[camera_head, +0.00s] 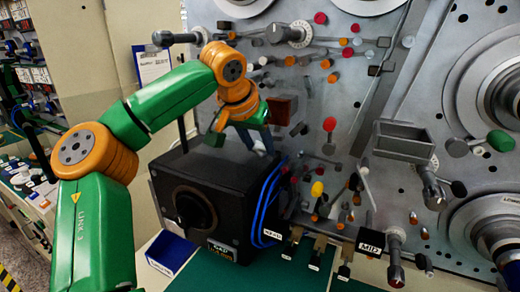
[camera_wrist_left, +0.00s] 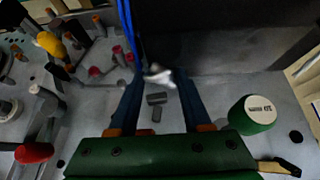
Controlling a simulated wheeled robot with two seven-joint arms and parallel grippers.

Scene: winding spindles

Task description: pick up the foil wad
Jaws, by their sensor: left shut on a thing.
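The foil wad (camera_wrist_left: 158,76) is a small, crumpled, silvery-white lump in the left wrist view. It sits between the tips of my left gripper (camera_wrist_left: 158,80), which is shut on it. In the head view my left gripper (camera_head: 258,142) points down behind the top of the black box, close to the panel. The foil wad cannot be made out there; the box and the gripper hide that spot. My right gripper is in neither view.
The black box (camera_head: 175,190) with a round dial stands just in front of the gripper. Blue cables (camera_head: 262,212) loop down its right side. Knobs and pegs crowd the grey panel (camera_head: 340,95), including a green knob (camera_wrist_left: 252,115).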

